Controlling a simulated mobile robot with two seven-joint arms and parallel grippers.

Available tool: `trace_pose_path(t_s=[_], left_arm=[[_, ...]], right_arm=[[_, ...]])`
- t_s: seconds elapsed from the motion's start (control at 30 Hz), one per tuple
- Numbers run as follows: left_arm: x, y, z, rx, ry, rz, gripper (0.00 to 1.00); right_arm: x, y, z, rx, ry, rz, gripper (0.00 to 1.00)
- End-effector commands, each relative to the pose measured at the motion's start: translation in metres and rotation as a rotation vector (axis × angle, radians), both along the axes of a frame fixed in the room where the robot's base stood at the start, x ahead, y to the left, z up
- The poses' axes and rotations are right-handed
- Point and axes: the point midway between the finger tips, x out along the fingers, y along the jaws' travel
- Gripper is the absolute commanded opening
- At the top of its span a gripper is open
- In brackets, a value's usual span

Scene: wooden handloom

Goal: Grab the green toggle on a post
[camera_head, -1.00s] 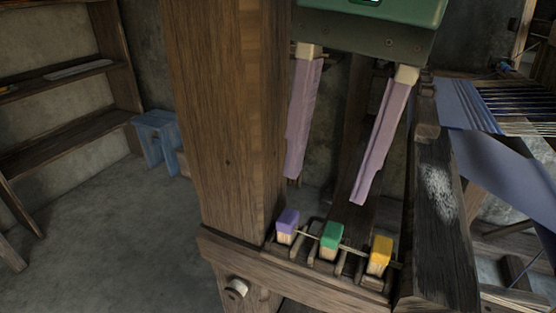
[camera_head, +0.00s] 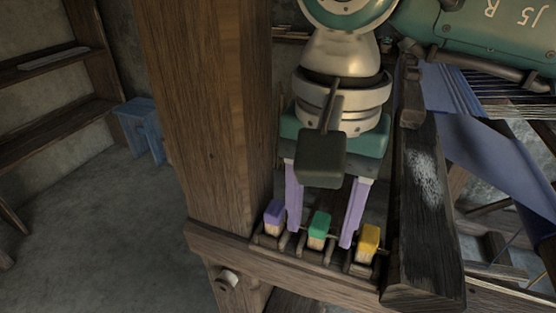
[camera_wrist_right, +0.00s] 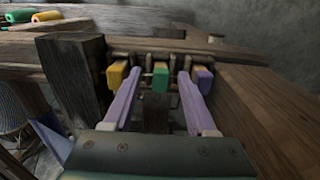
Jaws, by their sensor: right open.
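The green toggle (camera_head: 319,227) stands in the middle of a row on the loom's wooden rail, between the purple toggle (camera_head: 274,214) and the yellow toggle (camera_head: 369,240). My right gripper (camera_head: 320,238) is open and empty. In the head view its lilac fingers reach down on either side of the green toggle, with gaps to it. In the right wrist view the green toggle (camera_wrist_right: 160,80) shows between and beyond the open fingertips (camera_wrist_right: 160,80), with the yellow toggle (camera_wrist_right: 118,74) left and the purple toggle (camera_wrist_right: 203,79) right. My left gripper is not in view.
A thick wooden post (camera_head: 205,110) rises left of the toggles. A dark slanted beam (camera_head: 425,210) stands close on the right. Blue cloth (camera_head: 490,155) lies on the loom further right. A blue stool (camera_head: 140,130) and shelves (camera_head: 60,110) are at the left.

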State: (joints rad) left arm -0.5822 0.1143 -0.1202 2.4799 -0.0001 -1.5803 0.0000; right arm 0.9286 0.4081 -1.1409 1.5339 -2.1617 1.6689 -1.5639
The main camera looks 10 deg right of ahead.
Motion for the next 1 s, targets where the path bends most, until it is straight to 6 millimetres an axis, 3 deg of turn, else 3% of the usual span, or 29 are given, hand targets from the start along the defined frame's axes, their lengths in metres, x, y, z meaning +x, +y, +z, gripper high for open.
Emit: trace_pose_path(t_s=[0.13, 0.63, 1.0], left_arm=[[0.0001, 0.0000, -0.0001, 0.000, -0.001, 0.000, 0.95], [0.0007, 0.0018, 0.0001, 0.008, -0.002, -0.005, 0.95], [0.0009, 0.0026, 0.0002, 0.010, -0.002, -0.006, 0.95]], right_arm=[[0.0000, 0.0002, 0.0002, 0.001, -0.001, 0.001, 0.57], [0.0001, 0.0002, 0.0006, 0.001, -0.001, 0.000, 0.01], [0.0001, 0.0002, 0.0007, 0.001, -0.001, 0.000, 0.00]])
